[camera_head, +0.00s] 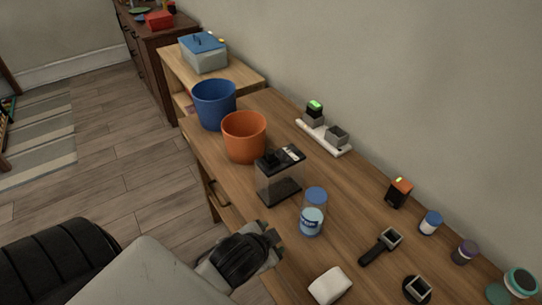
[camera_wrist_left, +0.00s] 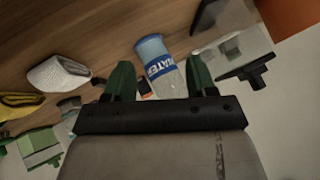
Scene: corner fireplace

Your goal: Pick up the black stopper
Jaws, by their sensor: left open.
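I cannot tell for certain which thing is the black stopper. The likeliest is the black T-shaped piece on top of the clear box (camera_head: 277,183), whose black top (camera_head: 280,158) faces up on the table. In the left wrist view a black T-shaped piece (camera_wrist_left: 248,71) shows at the right, outside the fingers. My left gripper (camera_head: 274,246) is at the table's front edge, nearer than the clear box and apart from it. Its two dark green fingers (camera_wrist_left: 160,78) are spread and empty. A water bottle (camera_head: 312,213) with a blue cap stands beyond them, and shows between them in the wrist view (camera_wrist_left: 160,66).
An orange bucket (camera_head: 244,137) and a blue bucket (camera_head: 213,104) stand behind the clear box. A white block (camera_head: 329,285), two dark watch-like things (camera_head: 381,247) (camera_head: 417,289) and several small jars crowd the right. A white power strip (camera_head: 324,135) lies by the wall.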

